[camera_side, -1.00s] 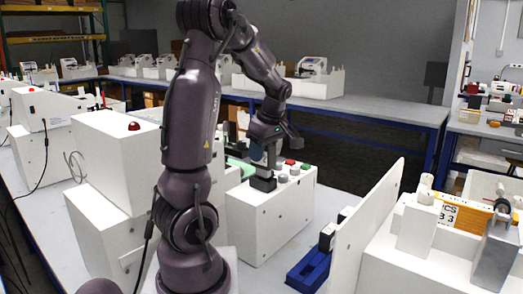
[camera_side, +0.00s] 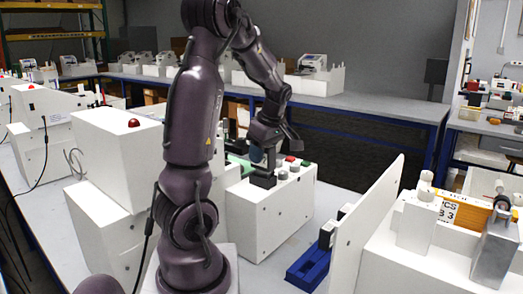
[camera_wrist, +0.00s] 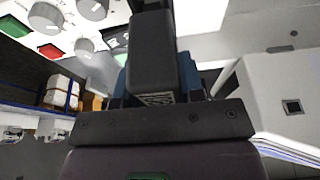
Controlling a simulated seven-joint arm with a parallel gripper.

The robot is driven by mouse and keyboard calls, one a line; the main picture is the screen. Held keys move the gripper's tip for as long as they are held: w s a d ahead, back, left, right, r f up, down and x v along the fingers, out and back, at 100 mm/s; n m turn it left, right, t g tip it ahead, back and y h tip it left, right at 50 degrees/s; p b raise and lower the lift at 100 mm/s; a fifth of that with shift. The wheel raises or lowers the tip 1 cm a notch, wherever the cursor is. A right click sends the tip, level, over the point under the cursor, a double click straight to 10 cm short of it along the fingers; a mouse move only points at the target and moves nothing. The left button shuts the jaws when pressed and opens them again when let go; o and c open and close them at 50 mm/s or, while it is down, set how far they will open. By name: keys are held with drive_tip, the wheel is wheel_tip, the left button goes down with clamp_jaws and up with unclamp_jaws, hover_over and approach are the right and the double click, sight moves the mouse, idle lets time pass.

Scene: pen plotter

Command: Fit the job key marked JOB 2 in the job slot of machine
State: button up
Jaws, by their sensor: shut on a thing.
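My gripper (camera_side: 260,160) points down over the front left of the white machine (camera_side: 270,225), beside its knobs. In the wrist view, my gripper (camera_wrist: 155,85) has its blue fingers around a dark block, the job key (camera_wrist: 155,50). A small pale label (camera_wrist: 157,98) shows on the key's near end, too oblique to read. A black block, seemingly the job slot housing (camera_side: 263,181), stands on the machine top right below my fingers. The key's far end meets dark parts in the wrist view; I cannot tell whether it is inside the slot.
Grey knobs (camera_side: 282,177), a red button (camera_side: 290,159) and a green button (camera_side: 306,163) are close to the gripper's right. A blue rack (camera_side: 309,270) lies on the bench beside a white upright panel (camera_side: 365,225). A white machine with a red button (camera_side: 134,123) stands left.

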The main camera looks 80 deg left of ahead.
drive_tip(key=shift+f, duration=0.85)
drive_tip(key=o, duration=1)
drive_tip(key=v, duration=1.3)
